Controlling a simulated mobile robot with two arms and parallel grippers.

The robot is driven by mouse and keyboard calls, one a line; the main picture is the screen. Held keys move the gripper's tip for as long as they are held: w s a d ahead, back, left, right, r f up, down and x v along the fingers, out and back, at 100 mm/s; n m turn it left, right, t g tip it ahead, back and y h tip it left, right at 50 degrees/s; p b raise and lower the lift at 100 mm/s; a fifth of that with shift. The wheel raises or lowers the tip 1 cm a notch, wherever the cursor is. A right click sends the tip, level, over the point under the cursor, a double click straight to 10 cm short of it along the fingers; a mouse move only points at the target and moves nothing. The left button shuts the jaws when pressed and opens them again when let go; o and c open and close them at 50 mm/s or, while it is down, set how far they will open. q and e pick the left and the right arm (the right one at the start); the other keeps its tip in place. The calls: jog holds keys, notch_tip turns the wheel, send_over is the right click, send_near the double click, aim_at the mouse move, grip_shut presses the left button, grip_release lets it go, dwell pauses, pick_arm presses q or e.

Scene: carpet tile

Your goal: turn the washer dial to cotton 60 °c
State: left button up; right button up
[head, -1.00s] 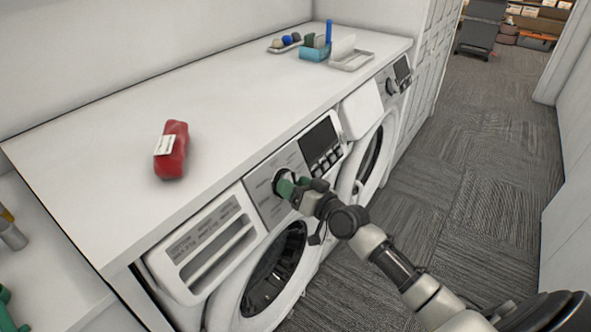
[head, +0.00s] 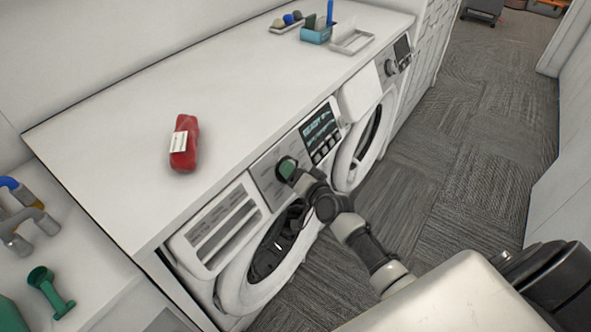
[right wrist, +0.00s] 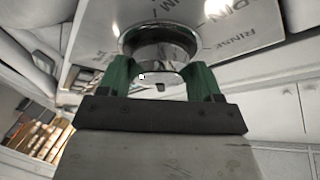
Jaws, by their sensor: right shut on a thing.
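The near washer (head: 262,183) stands under the white counter, with its drawer at left, control panel in the middle and round door below. Its display (head: 320,132) is lit with small text I cannot read. My right gripper (head: 288,170) is at the panel, its green fingers shut on the dial. In the right wrist view the chrome dial (right wrist: 160,38) sits between the two green fingers of the gripper (right wrist: 160,80). Panel words such as "RINSE" and "SPIN" show around it. The dial's pointer and the cotton 60 mark cannot be made out. My left gripper is out of view.
A red package (head: 184,143) lies on the counter (head: 240,90). A blue holder (head: 316,34) and a white tray (head: 352,41) stand at the back. A second washer (head: 368,130) is beyond. A green object (head: 48,290) lies lower left. Carpet floor at right is clear.

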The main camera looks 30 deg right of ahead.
jog(key=o, duration=0.9)
jog(key=shift+s, duration=0.15)
jog(key=s, duration=0.3)
jog(key=s+d+r, duration=0.1)
jog(key=s, duration=0.6)
jog(key=shift+s+d+r+b, duration=0.15)
jog(key=shift+s+r+b, duration=0.1)
jog(key=shift+b, duration=0.1)
jog(key=shift+f, duration=0.15)
